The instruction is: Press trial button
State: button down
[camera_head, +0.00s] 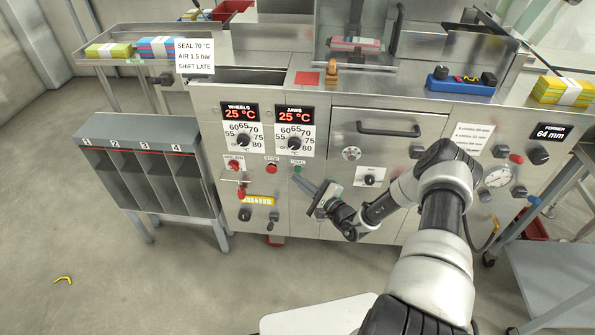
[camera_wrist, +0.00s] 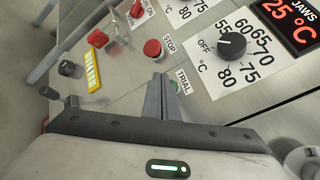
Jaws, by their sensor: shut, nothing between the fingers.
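The green trial button (camera_head: 297,169) is on the front panel of the steel machine, under the JAWS dial. In the wrist view the closed fingertips (camera_wrist: 159,77) lie over or right beside the button's left edge. I cannot tell whether they touch it.
A red STOP button (camera_head: 271,169) sits left of the trial button, with another red knob (camera_head: 233,165) further left. The JAWS dial (camera_head: 295,143) is above. A grey numbered bin rack (camera_head: 150,140) stands left. A drawer handle (camera_head: 390,130) juts out at right.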

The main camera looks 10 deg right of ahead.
jog(key=shift+w+d, duration=0.1)
jog(key=shift+w, duration=0.3)
jog(key=shift+w+d+b, duration=0.15)
jog(key=shift+w+b, duration=0.35)
dwell(1.0)
jog(key=shift+s, duration=0.1)
jog(key=shift+s+a+p, duration=0.25)
jog(key=shift+s+p, duration=0.3)
jog(key=shift+s, duration=0.25)
jog(key=shift+s+a+p, duration=0.25)
jog(key=shift+s+p, duration=0.2)
jog(key=shift+s, duration=0.35)
jog(key=shift+s+a+p, duration=0.25)
jog(key=shift+s+p, duration=0.25)
jog(key=shift+s, duration=0.3)
jog(key=shift+s+a+p, duration=0.25)
jog(key=shift+s+p, duration=0.2)
jog(key=shift+s, duration=0.35)
